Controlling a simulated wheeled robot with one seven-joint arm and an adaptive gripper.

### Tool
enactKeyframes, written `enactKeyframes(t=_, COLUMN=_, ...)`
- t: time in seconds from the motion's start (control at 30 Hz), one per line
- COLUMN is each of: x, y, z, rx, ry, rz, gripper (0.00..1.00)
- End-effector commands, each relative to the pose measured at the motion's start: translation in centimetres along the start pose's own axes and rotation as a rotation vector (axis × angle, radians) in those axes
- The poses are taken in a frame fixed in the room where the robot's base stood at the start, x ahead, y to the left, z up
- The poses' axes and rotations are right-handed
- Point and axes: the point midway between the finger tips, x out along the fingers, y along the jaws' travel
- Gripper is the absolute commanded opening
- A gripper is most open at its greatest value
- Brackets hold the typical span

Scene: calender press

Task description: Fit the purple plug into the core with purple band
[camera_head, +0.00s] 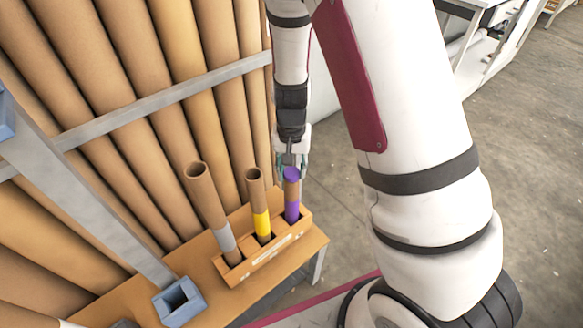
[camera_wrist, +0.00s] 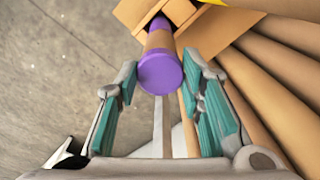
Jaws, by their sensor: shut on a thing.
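The purple plug (camera_head: 291,174) is at the upper end of the core with purple band (camera_head: 291,198), in line with it. Its round flat end (camera_wrist: 160,74) faces the camera in the wrist view. How deep it sits in the core cannot be told. The core stands in the right slot of a wooden holder (camera_head: 262,259), its purple band (camera_head: 291,212) low down. My gripper (camera_head: 291,160) is right above the core, pointing down. Its teal-padded fingers (camera_wrist: 163,72) are on either side of the plug, shut on it.
A core with a yellow band (camera_head: 261,222) and a core with a grey band (camera_head: 224,239) stand left in the same holder. A blue square socket (camera_head: 180,301) is on the wooden table (camera_head: 215,305). Large brown tubes (camera_head: 130,80) lean behind a metal rail (camera_head: 165,100). Open floor lies right.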

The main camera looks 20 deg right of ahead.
Motion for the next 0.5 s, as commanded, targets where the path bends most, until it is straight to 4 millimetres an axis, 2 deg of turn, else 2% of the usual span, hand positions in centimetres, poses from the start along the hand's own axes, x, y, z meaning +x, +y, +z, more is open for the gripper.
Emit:
enactKeyframes(t=0.03, x=0.19, y=0.00, z=-0.02, rx=0.000, ry=0.000, rz=0.000, gripper=0.20)
enactKeyframes(t=0.07, x=0.21, y=0.00, z=-0.01, rx=0.000, ry=0.000, rz=0.000, gripper=0.37)
enactKeyframes(t=0.1, x=0.15, y=0.00, z=0.00, rx=0.000, ry=0.000, rz=0.000, gripper=0.46)
enactKeyframes(t=0.17, x=0.14, y=0.01, z=0.00, rx=0.000, ry=0.000, rz=0.000, gripper=0.58)
enactKeyframes(t=0.5, x=-0.05, y=-0.01, z=-0.01, rx=0.000, ry=0.000, rz=0.000, gripper=0.58)
